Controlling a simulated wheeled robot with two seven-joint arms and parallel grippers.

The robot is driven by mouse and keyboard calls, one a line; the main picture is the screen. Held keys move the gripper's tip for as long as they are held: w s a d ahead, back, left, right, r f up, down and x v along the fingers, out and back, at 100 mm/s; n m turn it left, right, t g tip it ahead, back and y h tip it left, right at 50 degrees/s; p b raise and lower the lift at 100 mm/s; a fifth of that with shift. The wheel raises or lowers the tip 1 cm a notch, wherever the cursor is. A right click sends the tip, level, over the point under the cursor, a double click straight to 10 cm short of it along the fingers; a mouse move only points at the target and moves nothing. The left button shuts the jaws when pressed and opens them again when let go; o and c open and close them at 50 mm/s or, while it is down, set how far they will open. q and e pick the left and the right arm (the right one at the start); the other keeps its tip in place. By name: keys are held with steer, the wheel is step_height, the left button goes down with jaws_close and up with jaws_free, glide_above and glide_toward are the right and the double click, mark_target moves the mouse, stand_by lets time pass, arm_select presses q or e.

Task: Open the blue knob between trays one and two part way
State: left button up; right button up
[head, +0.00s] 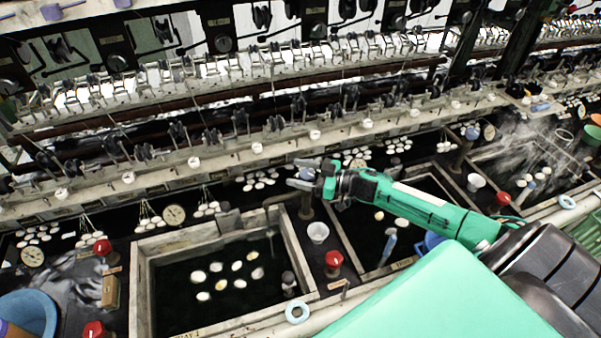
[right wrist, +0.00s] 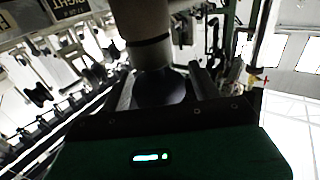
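My right gripper (head: 301,173) reaches in from the right, at the gap between tray one (head: 140,290), marked "TRAY 1", and the tray to its right (head: 345,245). The blue knob (head: 307,173) sits between its fingers on top of a short upright post (head: 306,208), partly hidden by them. In the right wrist view the knob (right wrist: 162,88) shows as a dark round shape filling the space between the two fingers, which look closed against its sides. The knob's turn angle is hard to read. My left gripper is not in view.
A white cup (head: 318,232) and a red knob (head: 333,260) stand near the post. Another blue knob (head: 472,132) stands farther right. The reeling frame (head: 240,152) runs behind the trays.

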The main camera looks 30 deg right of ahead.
steer(key=shift+s+d+f, duration=0.15)
steer(key=shift+s+d, duration=0.15)
steer(key=shift+s, duration=0.05)
steer(key=b+v, duration=0.3)
steer(key=v, duration=1)
steer(key=shift+b, duration=0.4)
